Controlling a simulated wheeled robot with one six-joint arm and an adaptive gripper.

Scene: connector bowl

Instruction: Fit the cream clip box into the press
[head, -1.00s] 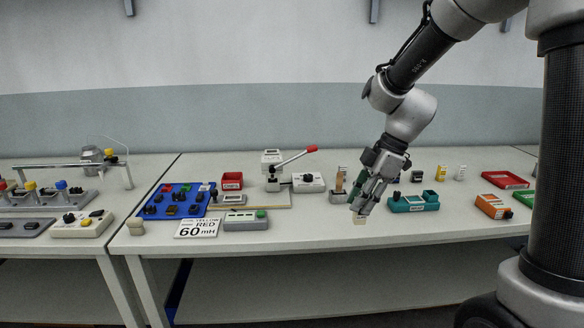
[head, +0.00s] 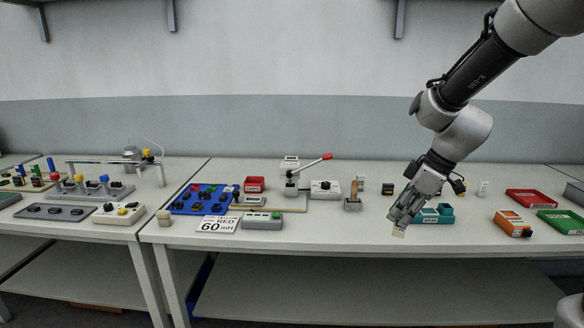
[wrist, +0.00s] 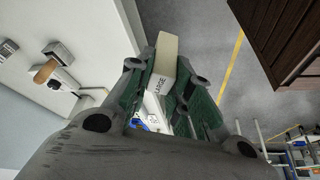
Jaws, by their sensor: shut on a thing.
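My gripper (head: 402,222) is shut on a small cream clip box in front of the teal unit near the bench's front edge.
A blue tray (head: 178,207) of dark parts, a red bin (head: 254,185) and a sign reading "60 mH" (head: 217,225) lie to the left. A wooden-handled tool (head: 353,195) stands between press and gripper. An orange box (head: 513,224) sits right. Bench front-centre is clear.

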